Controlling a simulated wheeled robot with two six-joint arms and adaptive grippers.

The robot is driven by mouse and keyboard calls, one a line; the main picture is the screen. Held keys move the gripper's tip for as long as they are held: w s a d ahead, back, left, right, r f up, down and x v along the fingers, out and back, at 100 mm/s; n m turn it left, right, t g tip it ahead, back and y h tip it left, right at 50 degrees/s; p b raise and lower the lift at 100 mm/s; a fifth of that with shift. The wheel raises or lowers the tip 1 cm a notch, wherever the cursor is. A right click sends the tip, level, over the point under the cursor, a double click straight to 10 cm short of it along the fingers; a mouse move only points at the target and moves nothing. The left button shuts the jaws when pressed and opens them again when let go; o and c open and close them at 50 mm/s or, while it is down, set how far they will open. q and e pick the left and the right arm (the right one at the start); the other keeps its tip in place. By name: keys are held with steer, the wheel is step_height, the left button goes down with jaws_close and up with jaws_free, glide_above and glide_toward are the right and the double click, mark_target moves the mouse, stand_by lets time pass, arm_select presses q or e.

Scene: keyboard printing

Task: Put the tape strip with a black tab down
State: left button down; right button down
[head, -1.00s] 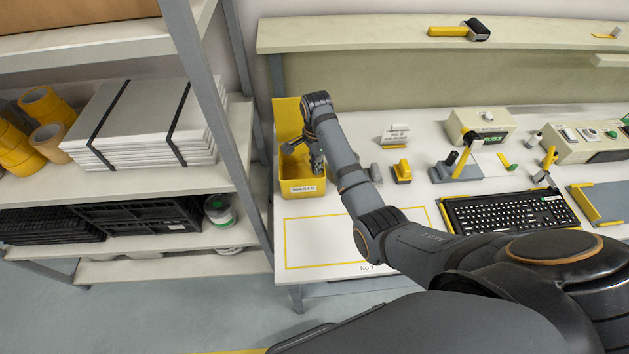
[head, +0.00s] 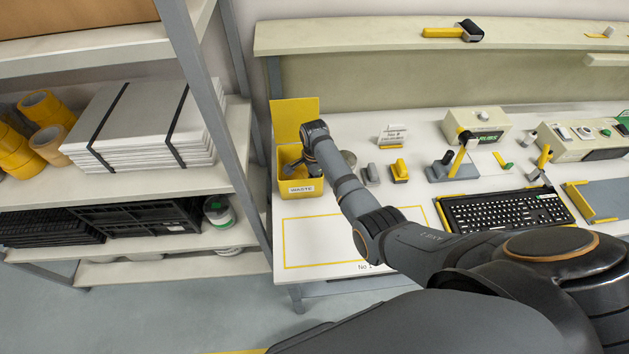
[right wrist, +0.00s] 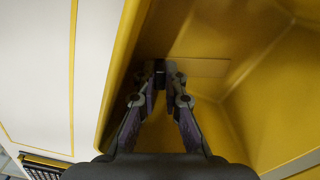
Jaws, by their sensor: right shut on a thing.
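The yellow waste bin (head: 301,186) stands at the left end of the table with its lid up, and its yellow inner wall fills much of the right wrist view (right wrist: 270,110). My right arm reaches over the bin. My right gripper (right wrist: 163,68) points down inside it, close to one wall, with its fingertips nearly together. A thin, faint yellowish tape strip (right wrist: 205,67) shows beside the fingertips. Its black tab is hard to make out against the dark fingers that are shut on it. The head view hides the fingertips. My left gripper is out of view.
A keyboard (head: 505,210) lies right of a yellow-outlined area (head: 310,240) on the white table (head: 410,170). A small sign and grey and yellow blocks stand right of the bin. A metal shelf (head: 110,180) borders the left.

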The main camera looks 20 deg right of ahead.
steer(key=c, duration=1.7)
jaws_free()
steer(key=shift+r, duration=0.25)
step_height(320, 180, up, 12)
steer(key=shift+f+b, duration=0.1)
steer(key=shift+b, duration=0.45)
steer(key=shift+f, duration=0.1)
